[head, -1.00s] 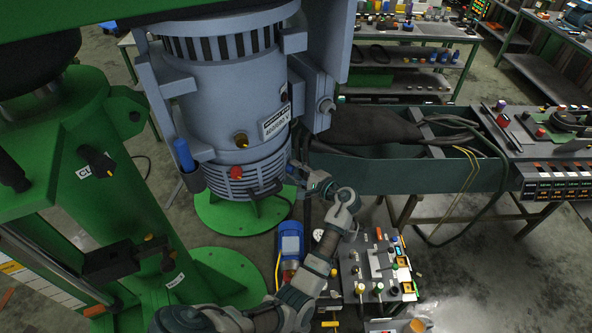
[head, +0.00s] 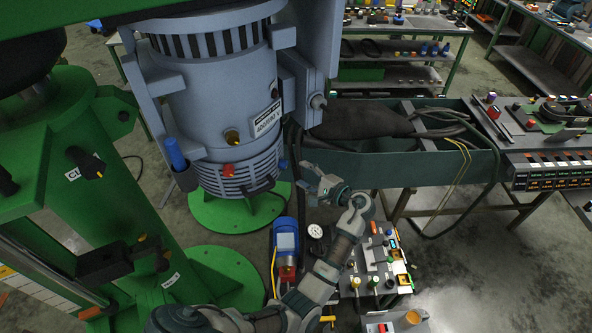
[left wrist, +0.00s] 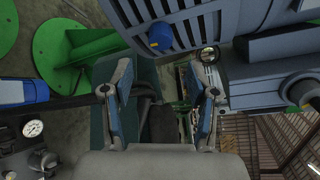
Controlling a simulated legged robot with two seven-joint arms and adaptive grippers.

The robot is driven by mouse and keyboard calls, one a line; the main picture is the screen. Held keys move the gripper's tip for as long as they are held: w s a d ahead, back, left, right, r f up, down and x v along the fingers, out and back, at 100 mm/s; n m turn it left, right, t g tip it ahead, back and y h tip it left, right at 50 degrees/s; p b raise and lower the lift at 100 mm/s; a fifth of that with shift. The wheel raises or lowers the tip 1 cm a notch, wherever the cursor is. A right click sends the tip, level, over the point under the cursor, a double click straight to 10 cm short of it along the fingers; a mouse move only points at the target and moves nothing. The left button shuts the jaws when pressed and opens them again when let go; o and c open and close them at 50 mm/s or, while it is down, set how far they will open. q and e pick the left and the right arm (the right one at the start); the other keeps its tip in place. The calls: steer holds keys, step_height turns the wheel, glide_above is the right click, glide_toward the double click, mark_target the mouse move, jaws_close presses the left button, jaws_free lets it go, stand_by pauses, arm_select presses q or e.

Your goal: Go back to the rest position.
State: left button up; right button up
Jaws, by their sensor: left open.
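My left gripper (head: 305,184) is to the right of the lower part of the blue-grey motor housing (head: 215,110), apart from it in the head view. In the left wrist view its two fingers (left wrist: 160,105) stand apart with nothing held between them. The housing fills the upper right of that view, with a blue knob (left wrist: 160,37) on it. My left arm comes up from the bottom of the head view, over the floor. My right gripper is not in view.
A green press frame (head: 75,180) stands at left. A control box (head: 380,262), a pressure gauge (head: 315,231) and a blue device (head: 286,240) are close to my left arm. A dark green trough bench (head: 400,170) lies behind it. Open floor shows at right.

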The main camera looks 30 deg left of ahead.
arm_select(q)
steer(key=shift+s+d+r, duration=0.1)
steer(key=shift+d, duration=0.25)
steer(key=shift+a, duration=0.1)
